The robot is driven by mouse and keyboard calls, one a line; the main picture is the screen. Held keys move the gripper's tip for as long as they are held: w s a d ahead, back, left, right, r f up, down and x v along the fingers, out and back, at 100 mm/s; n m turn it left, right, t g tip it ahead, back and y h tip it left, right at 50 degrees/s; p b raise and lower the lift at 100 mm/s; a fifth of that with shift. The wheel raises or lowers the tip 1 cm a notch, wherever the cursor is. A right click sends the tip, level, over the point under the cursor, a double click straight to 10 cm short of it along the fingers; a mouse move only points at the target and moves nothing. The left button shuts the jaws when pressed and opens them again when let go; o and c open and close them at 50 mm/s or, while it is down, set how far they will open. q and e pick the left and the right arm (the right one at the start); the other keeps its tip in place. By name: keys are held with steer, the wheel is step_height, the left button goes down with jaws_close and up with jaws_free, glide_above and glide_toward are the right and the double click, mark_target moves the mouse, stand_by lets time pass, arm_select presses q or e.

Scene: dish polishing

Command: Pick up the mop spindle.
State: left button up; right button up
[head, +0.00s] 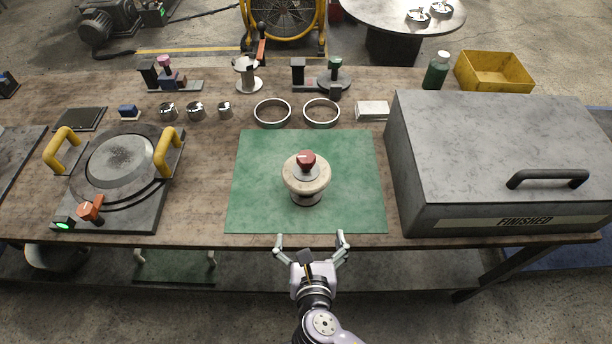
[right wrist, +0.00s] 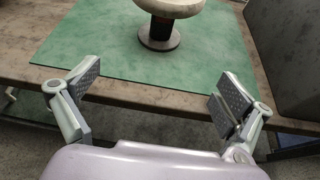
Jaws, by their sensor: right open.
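The mop spindle (head: 306,178), a cream round pad with a red knob on top and a dark stem, stands upright on the green mat (head: 250,210). In the right wrist view its stem and round foot (right wrist: 159,35) show at the top, with the pad cut off by the frame edge. My right gripper (head: 310,239) is open and empty at the table's front edge, in front of the mat and apart from the spindle. Its two spread fingers also show in the right wrist view (right wrist: 157,82). My left gripper is not in view.
A large grey box marked FINISHED (head: 480,160) stands right of the mat. A round plate fixture (head: 120,165) with yellow handles is at the left. Two metal rings (head: 272,124) and small parts lie behind the mat. The mat is otherwise clear.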

steer(key=n+p, duration=0.1)
steer(key=p, duration=0.1)
glide_toward(305, 197)
steer(key=w, duration=0.4)
steer(key=shift+w+a+f, duration=0.2)
steer(key=shift+w+f, duration=0.05)
steer(key=shift+f, duration=0.1)
steer(key=shift+w+d, duration=0.1)
steer(key=shift+w, duration=0.4)
steer(key=shift+d+p+x, duration=0.1)
steer(key=shift+p+x, duration=0.2)
steer(key=shift+x, duration=0.9)
steer(key=shift+d+p+x, duration=0.15)
steer(key=shift+p+x, duration=0.15)
steer(key=shift+x, duration=0.9)
steer(key=shift+r, duration=0.15)
steer(key=shift+s, duration=0.1)
steer(key=shift+c, duration=0.3)
steer(key=shift+s+y, duration=0.1)
steer(key=shift+y, duration=0.2)
steer(key=c, duration=1.1)
steer(key=shift+a, duration=0.15)
jaws_close()
